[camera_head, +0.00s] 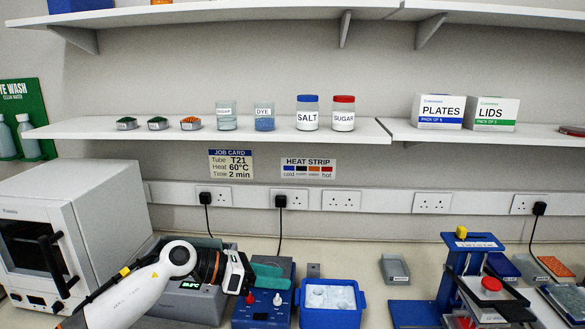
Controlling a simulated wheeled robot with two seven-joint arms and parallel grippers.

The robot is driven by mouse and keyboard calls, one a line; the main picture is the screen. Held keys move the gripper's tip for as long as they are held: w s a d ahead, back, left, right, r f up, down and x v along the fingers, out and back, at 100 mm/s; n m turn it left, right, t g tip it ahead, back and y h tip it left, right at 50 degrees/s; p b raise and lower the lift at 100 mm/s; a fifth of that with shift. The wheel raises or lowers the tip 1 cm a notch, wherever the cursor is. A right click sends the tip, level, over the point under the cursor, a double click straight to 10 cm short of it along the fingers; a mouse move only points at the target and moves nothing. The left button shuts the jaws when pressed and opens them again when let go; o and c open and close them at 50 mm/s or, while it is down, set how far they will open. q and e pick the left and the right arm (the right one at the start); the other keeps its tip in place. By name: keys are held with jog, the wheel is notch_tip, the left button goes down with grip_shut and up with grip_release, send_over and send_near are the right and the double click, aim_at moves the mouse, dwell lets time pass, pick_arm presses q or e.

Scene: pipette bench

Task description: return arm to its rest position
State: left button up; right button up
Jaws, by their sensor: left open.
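My left arm comes in from the lower left, with its white forearm and dark wrist above the bench. My left gripper (243,277) is open, with no object visible in it. It is in front of the heater block (195,303) with the green display and beside the blue device (262,307) with red and white knobs. The wrist hides part of the heater block. My right gripper is not in view.
A white oven (85,230) stands at left. A blue ice tub (330,303) is right of the blue device. A blue press (462,272) stands at right near a grey tray (394,269). Jars and boxes sit on the shelf (180,131). Bench between tub and press is mostly clear.

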pick_arm(q)
jog(key=s+d+r+n+t+h, duration=0.3)
jog(key=d+n+t+h, duration=0.1)
jog(key=n, duration=0.2)
jog(key=s+a+f+n+t+y, duration=0.3)
jog(key=a+f+n+t+y, duration=0.35)
jog(key=n, duration=0.85)
jog(key=s+a+f+n+t+y, duration=0.3)
jog(key=a+n+y, duration=0.55)
jog(key=n, duration=0.65)
jog(key=s+a+f+n+g+y, duration=0.35)
jog(key=s+f+n+g, duration=0.35)
jog(key=s+f, duration=0.4)
jog(key=s+a+f+n+g+h, duration=0.1)
jog(key=s+f+n+g, duration=0.15)
jog(key=s, duration=0.45)
jog(key=s+a+f+n+g, duration=0.1)
jog(key=s+f+g, duration=0.15)
jog(key=s, duration=0.45)
notch_tip(320, 180, down, 33)
jog(key=s+g+b, duration=0.3)
jog(key=b, duration=0.3)
jog(key=s+a+f+b, duration=0.3)
jog(key=s+f+b, duration=0.1)
jog(key=s+f, duration=1.1)
notch_tip(320, 180, down, 4)
jog(key=shift+s+f+m+g, duration=0.1)
jog(key=shift+s+m+g, duration=0.25)
jog(key=shift+s+m, duration=0.1)
